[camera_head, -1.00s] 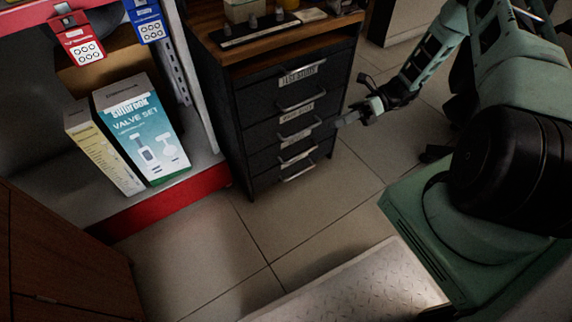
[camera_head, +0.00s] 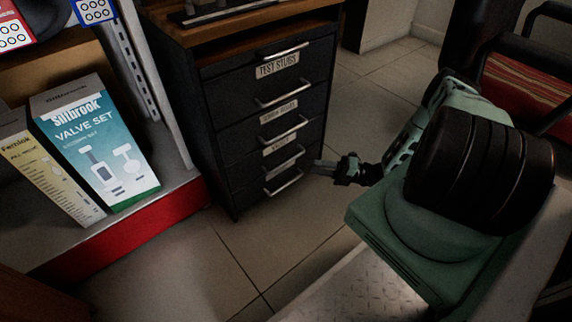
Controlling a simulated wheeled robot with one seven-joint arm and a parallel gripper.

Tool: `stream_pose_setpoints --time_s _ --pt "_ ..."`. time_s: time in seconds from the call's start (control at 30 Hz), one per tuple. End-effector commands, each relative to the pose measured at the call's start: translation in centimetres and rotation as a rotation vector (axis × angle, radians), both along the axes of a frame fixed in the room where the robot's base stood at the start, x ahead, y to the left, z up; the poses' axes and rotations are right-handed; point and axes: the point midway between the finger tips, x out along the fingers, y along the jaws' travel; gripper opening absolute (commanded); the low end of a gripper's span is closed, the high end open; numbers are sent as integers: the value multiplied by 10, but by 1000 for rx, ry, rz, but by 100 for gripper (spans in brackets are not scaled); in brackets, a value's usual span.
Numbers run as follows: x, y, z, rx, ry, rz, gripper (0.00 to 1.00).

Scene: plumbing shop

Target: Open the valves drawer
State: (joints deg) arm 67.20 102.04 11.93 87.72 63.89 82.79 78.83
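A black drawer cabinet (camera_head: 225,130) stands left of my arm, with several drawers stacked in its front. Each drawer has a silver bar handle, and all look closed. The top label reads TEST STUBS (camera_head: 278,66). Two smaller labels sit below it; the lower label (camera_head: 282,146) may read VALVES, but it is too small to be sure. My gripper (camera_head: 316,168) is just right of the lower handles, its fingers pointing left toward the cabinet front. It looks close to the lowest visible handle (camera_head: 283,184); contact is unclear. The finger opening is too small to tell.
A shelf with a red edge (camera_head: 130,235) stands left of the cabinet and holds a Sillbrook valve set box (camera_head: 100,150) and a yellowish box (camera_head: 45,175). A chair with a striped seat (camera_head: 520,90) is at the upper right. Tiled floor (camera_head: 225,265) in front of the cabinet is clear.

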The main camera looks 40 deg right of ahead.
Motion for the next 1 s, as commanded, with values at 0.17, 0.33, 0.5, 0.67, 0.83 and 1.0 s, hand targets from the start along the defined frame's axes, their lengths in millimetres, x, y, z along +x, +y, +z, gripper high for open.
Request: stream_pose_setpoints --time_s 0.17,0.33,0.5,0.67,0.83,1.0 --pt "26 29 3 0 -2 3 32" --pt "49 53 7 -2 -1 4 32" --pt "66 71 11 -2 -1 3 32" --pt "73 79 14 -3 -2 1 32" --pt "75 81 15 -4 -1 0 32" --pt "75 81 15 -3 -2 0 29"
